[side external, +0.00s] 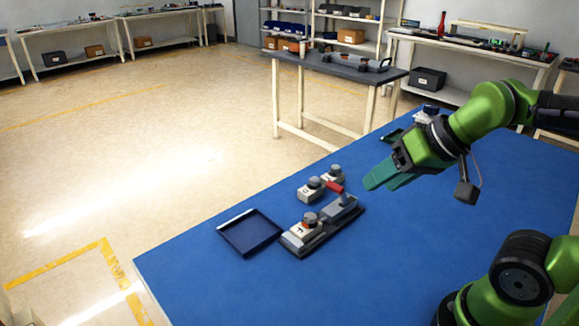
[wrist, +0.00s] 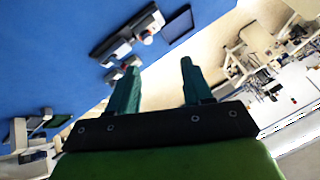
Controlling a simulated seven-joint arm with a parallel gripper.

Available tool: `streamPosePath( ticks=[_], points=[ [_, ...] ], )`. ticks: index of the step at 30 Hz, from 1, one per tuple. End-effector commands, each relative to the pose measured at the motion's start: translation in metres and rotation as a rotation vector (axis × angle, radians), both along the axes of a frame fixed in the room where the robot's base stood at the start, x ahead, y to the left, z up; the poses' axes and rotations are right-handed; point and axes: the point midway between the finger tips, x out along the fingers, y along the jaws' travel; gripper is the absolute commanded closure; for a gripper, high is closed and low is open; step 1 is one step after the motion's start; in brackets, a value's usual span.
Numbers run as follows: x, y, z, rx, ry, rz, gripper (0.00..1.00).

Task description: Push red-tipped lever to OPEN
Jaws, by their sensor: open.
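The red-tipped lever (side external: 335,187) sticks up from a grey block (side external: 341,207) on a dark base plate (side external: 322,235) on the blue table. Its red tip points up and to the left, towards two small light units. In the wrist view the base plate (wrist: 125,32) lies beyond my fingertips, and small red spots show near the left finger. Any OPEN marking is too small to read. My gripper (side external: 374,179), with teal fingers, hovers above the table to the right of the lever, apart from it. In the wrist view my gripper (wrist: 157,78) is open and empty.
A shallow dark blue tray (side external: 250,234) lies to the left. The table's right middle is clear.

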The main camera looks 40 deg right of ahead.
Motion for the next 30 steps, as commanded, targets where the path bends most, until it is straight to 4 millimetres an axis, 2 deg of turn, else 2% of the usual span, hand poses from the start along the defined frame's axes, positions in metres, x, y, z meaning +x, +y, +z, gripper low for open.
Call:
streamPosePath(
  ticks=[1, 5, 9, 17, 30],
  points=[
    [0.000, 0.002, -0.001, 0.000, 0.002, 0.009, 0.58],
    [0.002, 0.012, -0.015, 0.001, 0.063, 0.050, 0.78],
    [0.014, 0.024, -0.032, -0.024, 0.163, 0.118, 0.99],
    [0.041, 0.036, -0.072, -0.235, 0.397, 0.357, 1.00],
    [0.090, 0.036, -0.145, -0.794, 0.801, 0.904, 1.00]
  ],
)
